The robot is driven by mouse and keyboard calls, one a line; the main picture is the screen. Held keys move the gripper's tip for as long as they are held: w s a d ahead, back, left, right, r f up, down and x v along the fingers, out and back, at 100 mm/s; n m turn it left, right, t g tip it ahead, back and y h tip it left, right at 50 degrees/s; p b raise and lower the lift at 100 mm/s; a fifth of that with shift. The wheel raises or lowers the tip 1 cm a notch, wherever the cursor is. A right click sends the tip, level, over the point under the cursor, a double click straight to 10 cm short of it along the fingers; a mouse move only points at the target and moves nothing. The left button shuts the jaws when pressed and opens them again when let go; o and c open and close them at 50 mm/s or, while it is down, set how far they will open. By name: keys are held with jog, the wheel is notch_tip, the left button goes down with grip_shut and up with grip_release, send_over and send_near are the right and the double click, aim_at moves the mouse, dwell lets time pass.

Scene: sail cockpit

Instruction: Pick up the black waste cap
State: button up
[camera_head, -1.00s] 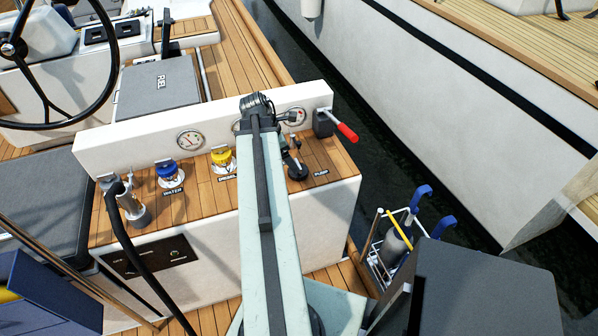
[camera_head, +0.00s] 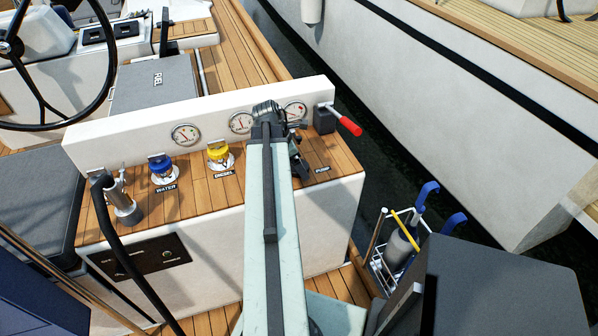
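My gripper (camera_head: 299,163) is a small dark shape beyond the end of my arm, low over the wooden deck ledge (camera_head: 339,182) just left of the PUMP label. My arm and the gripper cover the spot where the black waste cap stood. I cannot make out the cap apart from the dark gripper parts. Whether the fingers are open, shut or touching the cap does not show.
A blue WATER cap (camera_head: 162,169) and a yellow DIESEL cap (camera_head: 219,155) stand left of my arm. A grey nozzle (camera_head: 123,197) with a black hose stands farther left. A red-handled lever (camera_head: 347,125) sticks out at right. Gauges line the white panel (camera_head: 110,143) behind.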

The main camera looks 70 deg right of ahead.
jog(key=c, duration=1.6)
jog(key=shift+r, duration=0.15)
notch_tip(320, 180, up, 13)
jog(key=p, duration=1.3)
